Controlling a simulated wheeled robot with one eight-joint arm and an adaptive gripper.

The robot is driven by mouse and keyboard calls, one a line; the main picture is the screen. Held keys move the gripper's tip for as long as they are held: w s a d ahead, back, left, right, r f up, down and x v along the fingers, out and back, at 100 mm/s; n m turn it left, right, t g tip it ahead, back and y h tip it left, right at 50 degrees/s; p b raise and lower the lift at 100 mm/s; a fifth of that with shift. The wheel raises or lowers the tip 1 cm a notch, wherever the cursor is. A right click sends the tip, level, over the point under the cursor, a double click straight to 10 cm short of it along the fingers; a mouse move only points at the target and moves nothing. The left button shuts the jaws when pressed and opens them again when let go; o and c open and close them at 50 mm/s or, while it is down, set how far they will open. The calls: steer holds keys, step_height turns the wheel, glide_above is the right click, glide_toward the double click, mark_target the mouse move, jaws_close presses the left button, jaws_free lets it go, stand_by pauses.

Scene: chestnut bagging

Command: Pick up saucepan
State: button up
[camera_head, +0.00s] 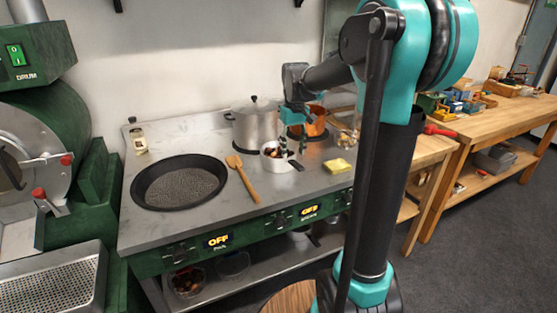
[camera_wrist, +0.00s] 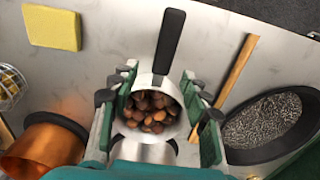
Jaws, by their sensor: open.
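The saucepan (camera_head: 270,163) is small and pale, with brown chestnuts in it and a black handle pointing toward the front of the steel counter. In the wrist view, the saucepan (camera_wrist: 180,122) lies between my fingers, its black handle (camera_wrist: 170,44) pointing up the picture. My gripper (camera_head: 293,146) is open above the saucepan, fingers pointing down. In the wrist view, the fingers of my gripper (camera_wrist: 159,78) stand on either side of the pan. I cannot tell whether either finger touches it.
A wooden spoon (camera_head: 243,179) and a wide black pan (camera_head: 137,189) lie to the left. A lidded steel pot (camera_head: 257,128) and a copper pot (camera_head: 317,126) stand behind. A yellow sponge (camera_head: 338,166) lies to the right. The counter's front strip is clear.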

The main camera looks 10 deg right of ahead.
mark_target(293, 161)
steer(key=shift+s+a+f, duration=0.1)
steer(key=shift+f, duration=2.7)
jaws_close()
